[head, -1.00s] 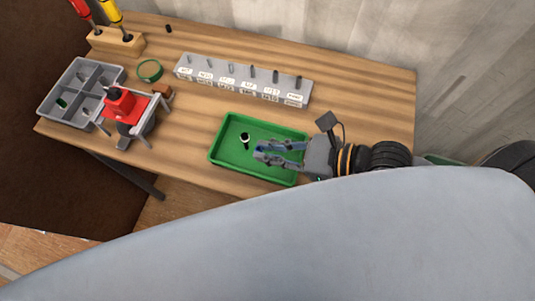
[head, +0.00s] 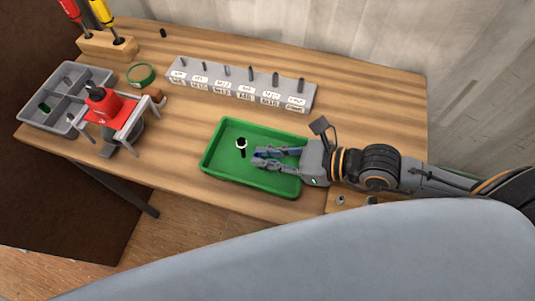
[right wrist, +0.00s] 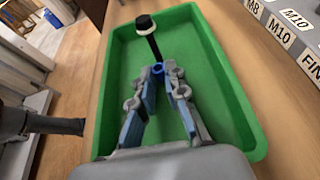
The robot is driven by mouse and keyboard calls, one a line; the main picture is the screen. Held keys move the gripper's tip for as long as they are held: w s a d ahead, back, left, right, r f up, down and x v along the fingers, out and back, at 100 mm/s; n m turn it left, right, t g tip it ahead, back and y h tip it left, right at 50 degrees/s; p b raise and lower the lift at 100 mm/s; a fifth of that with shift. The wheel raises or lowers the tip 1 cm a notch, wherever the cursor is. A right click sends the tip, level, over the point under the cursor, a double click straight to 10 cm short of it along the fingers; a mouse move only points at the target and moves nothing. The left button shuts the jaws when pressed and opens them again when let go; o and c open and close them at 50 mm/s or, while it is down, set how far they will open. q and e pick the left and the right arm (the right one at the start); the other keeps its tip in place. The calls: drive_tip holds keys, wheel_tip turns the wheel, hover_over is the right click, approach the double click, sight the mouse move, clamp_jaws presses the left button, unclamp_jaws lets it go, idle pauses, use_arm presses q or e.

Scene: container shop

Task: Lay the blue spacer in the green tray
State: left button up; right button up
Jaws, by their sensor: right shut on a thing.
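The green tray (head: 225,172) lies near the front edge of the table; it also fills much of the right wrist view (right wrist: 212,65). My right gripper (head: 259,157) reaches over the tray from the right. Its fingertips (right wrist: 166,68) are closed on the blue spacer (right wrist: 158,69), a small ring that shows between the tips. In the head view the spacer is too small to separate clearly from the blue finger pads. Whether the spacer touches the tray floor I cannot tell. My left gripper is not in view.
A black bolt with a white ring (head: 241,145) is in the tray, just beyond my fingertips. A grey labelled rack (head: 240,92) stands behind. At left are a red device on a stand (head: 104,107), a grey divided bin (head: 68,92), a green ring (head: 141,75) and a screwdriver block (head: 107,46).

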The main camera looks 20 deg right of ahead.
drive_tip(key=shift+f, duration=0.15)
drive_tip(key=o, duration=0.7)
